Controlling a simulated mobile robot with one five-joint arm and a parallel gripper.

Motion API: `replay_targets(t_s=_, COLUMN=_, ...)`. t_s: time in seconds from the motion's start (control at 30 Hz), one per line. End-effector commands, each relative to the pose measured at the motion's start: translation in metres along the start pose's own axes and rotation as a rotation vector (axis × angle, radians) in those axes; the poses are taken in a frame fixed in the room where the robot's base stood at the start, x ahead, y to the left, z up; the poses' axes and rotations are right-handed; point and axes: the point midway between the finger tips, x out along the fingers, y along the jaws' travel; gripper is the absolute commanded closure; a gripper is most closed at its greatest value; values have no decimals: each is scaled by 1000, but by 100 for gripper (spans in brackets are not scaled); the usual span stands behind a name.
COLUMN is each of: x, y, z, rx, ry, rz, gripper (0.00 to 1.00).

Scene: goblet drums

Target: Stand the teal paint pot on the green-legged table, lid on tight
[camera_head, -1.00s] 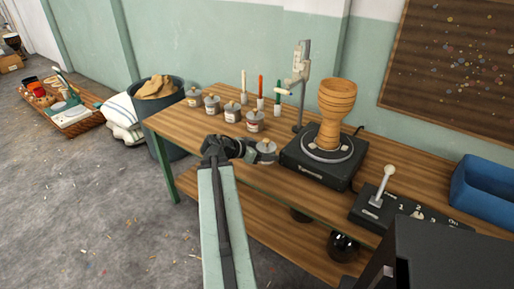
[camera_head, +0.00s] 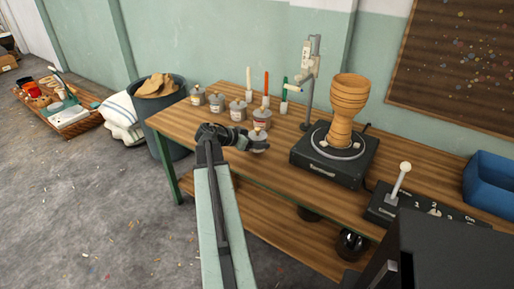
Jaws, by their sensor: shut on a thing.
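My gripper (camera_head: 254,143) is over the front part of the wooden table with green legs (camera_head: 185,122). It is shut on a small grey pot (camera_head: 259,147) with a pale knob on top. Most of this pot is hidden by the jaws, and I cannot tell its paint colour or whether it touches the tabletop. Several similar lidded pots stand in a row behind it, including one at the row's left end (camera_head: 197,96) and one at its right end (camera_head: 262,118). Their labels are too small to read, so I cannot tell which is teal.
A black turntable (camera_head: 332,172) bearing a wooden goblet drum (camera_head: 345,108) stands right of my gripper, with a grey upright stand (camera_head: 310,75) behind. Brushes (camera_head: 266,82) stand behind the pots. A lever box (camera_head: 385,208) and blue bin (camera_head: 491,182) are farther right.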

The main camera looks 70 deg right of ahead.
Motion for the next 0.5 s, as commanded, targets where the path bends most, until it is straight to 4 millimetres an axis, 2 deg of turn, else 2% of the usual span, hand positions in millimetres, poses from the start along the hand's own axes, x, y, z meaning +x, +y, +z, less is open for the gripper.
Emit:
replay_targets(t_s=0.03, x=10, y=1, z=14, rx=2, ry=0, rz=3, gripper=86)
replay_targets(t_s=0.13, x=20, y=4, z=25, rx=5, ry=0, rz=9, gripper=86)
replay_targets(t_s=0.37, x=19, y=5, z=20, rx=6, ry=0, rz=10, gripper=86)
replay_targets(t_s=0.5, x=22, y=5, z=24, rx=6, ry=0, rz=11, gripper=86)
